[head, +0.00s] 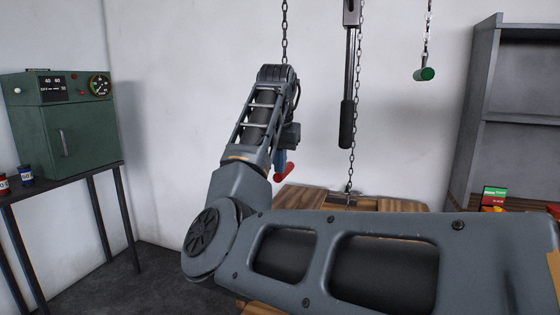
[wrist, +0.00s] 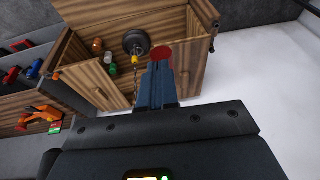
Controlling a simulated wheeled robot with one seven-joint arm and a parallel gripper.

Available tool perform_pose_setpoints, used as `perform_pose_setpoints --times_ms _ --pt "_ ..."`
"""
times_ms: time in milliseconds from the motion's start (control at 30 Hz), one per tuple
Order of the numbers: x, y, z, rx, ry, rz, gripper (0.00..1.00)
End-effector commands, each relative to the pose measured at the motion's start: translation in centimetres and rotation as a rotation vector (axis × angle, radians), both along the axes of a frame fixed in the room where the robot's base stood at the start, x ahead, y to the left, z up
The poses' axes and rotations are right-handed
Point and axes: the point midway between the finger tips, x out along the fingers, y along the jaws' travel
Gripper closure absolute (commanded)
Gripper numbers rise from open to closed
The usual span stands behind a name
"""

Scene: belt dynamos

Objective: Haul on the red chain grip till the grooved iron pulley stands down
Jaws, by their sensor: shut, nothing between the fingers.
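The red chain grip (head: 286,172) is beside my gripper (head: 280,158) in the head view, partly behind the fingers. A chain (head: 284,30) hangs above my wrist. In the wrist view the grip shows as a red round end (wrist: 162,53) at the tips of my blue fingers (wrist: 160,72). The fingers are shut with nothing between them; whether they touch the grip I cannot tell. A dark round iron piece (wrist: 136,41), perhaps the pulley, is at the wooden box in the wrist view. Its groove is not clear, and my arm hides much of the box in the head view.
A black handle (head: 346,125) hangs on a rod, with a chain beside it reaching the wooden box (head: 395,205). A green grip (head: 425,74) hangs at the right. A grey shelf (head: 515,118) stands right; a green cabinet (head: 65,128) on a table stands left.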

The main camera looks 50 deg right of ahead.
Motion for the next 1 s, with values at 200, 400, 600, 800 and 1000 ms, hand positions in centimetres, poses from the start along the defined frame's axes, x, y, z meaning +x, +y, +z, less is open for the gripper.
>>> perform_pose_setpoints --times_ms 200,400,600,800,1000 --pt "-0.1 0.0 -0.7 0.009 0.012 -0.001 1.00" --pt "-0.1 -0.3 1.2 0.007 0.010 -0.001 1.00" --pt "0.1 -0.7 4.2 0.002 0.004 0.000 1.00" --pt "-0.4 0.2 7.5 -0.002 -0.002 0.000 1.00" --pt "-0.9 1.3 11.4 0.002 -0.005 0.004 1.00"
